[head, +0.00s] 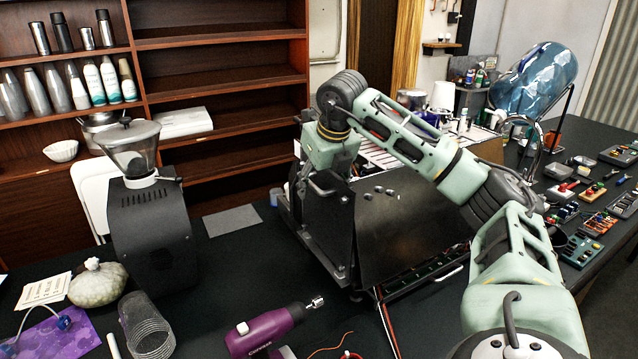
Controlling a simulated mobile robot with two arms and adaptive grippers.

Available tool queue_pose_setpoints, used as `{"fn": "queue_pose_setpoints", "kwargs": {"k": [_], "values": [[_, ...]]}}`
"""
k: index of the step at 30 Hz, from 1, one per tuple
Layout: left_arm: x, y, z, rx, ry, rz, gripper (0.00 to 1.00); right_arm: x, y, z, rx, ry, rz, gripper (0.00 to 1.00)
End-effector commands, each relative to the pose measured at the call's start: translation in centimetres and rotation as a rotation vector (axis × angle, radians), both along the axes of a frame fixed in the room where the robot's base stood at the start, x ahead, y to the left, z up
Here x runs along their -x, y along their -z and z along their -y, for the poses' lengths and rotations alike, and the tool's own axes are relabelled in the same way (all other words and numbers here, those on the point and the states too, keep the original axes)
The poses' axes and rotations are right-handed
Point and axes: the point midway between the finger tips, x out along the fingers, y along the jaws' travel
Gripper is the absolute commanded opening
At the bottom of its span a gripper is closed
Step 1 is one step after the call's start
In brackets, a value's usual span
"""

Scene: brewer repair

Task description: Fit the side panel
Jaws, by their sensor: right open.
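The brewer (335,252) stands on the dark table in the middle of the head view. A flat black side panel (405,235) is at its near side, slightly tilted. Below the panel's lower edge, green and red parts of the inside show. Several small light pieces show near the panel's upper left. My right gripper (325,186) points down at the brewer's upper left corner, beside the panel's left edge. It is open; its fingertips are dark against the brewer, and I cannot tell whether they touch it. My right forearm hides the panel's right part. My left gripper is out of view.
Tools and tool trays (598,222) fill the right side.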

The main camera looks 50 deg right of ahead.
Motion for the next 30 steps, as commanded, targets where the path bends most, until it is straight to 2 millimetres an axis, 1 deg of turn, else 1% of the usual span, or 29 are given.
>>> {"fn": "queue_pose_setpoints", "kwargs": {"k": [5, 15, 21, 24, 30], "values": [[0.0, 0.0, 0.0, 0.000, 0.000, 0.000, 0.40, 0.6, -2.0, -0.2, 0.001, 0.000, 0.006, 0.55], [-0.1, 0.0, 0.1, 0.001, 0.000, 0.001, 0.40, 3.3, -9.2, -1.4, 0.000, -0.002, 0.012, 0.55], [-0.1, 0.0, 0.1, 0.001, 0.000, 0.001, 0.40, 4.0, -10.8, -1.6, 0.001, 0.001, 0.008, 0.55], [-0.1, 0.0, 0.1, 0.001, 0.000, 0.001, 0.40, 4.1, -11.1, -1.6, 0.001, 0.001, 0.007, 0.55], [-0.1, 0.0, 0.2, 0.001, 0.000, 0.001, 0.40, 4.2, -11.2, -1.7, 0.001, 0.002, 0.005, 0.55]]}}
